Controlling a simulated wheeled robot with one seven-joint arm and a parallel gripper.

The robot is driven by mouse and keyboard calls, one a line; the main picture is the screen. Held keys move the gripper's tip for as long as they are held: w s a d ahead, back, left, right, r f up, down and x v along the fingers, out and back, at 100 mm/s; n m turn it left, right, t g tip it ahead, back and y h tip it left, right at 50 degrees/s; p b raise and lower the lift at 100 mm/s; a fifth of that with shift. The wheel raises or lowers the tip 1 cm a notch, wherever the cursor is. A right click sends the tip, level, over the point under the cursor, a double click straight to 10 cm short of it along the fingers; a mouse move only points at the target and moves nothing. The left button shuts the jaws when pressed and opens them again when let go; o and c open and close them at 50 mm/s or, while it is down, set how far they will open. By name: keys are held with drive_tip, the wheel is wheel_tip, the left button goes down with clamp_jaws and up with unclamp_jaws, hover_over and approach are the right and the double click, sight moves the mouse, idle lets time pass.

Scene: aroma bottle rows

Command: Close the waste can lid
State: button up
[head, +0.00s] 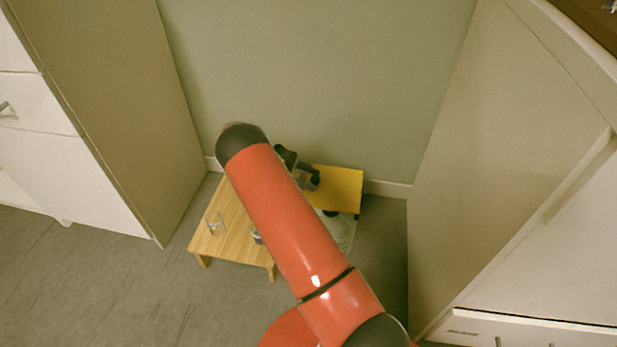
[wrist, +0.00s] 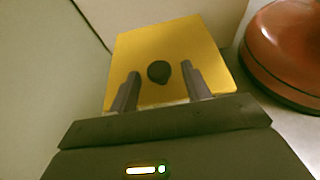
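The waste can's yellow lid (head: 342,188) is by the back wall, behind my arm in the head view. A pale body with a dark patch, likely the can (head: 346,232), shows below it, mostly hidden by my arm. In the wrist view the yellow lid (wrist: 160,45) fills the upper middle, with a dark round spot on it. My gripper (wrist: 160,70) is open and empty, its two fingers apart on either side of that spot. My gripper (head: 308,178) is over the lid's left part in the head view. I cannot tell whether it touches the lid.
A low wooden table (head: 232,238) stands left of the can, with a clear glass (head: 215,223) and a small item (head: 257,236) partly hidden by my arm. Tall cabinets flank the space at left (head: 120,110) and right (head: 490,170). Grey floor (head: 110,290) is clear at front left.

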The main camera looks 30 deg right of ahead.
drive_tip(key=v, duration=0.7)
drive_tip(key=shift+w+a+r, duration=0.2)
drive_tip(key=shift+a, duration=0.1)
idle(0.3)
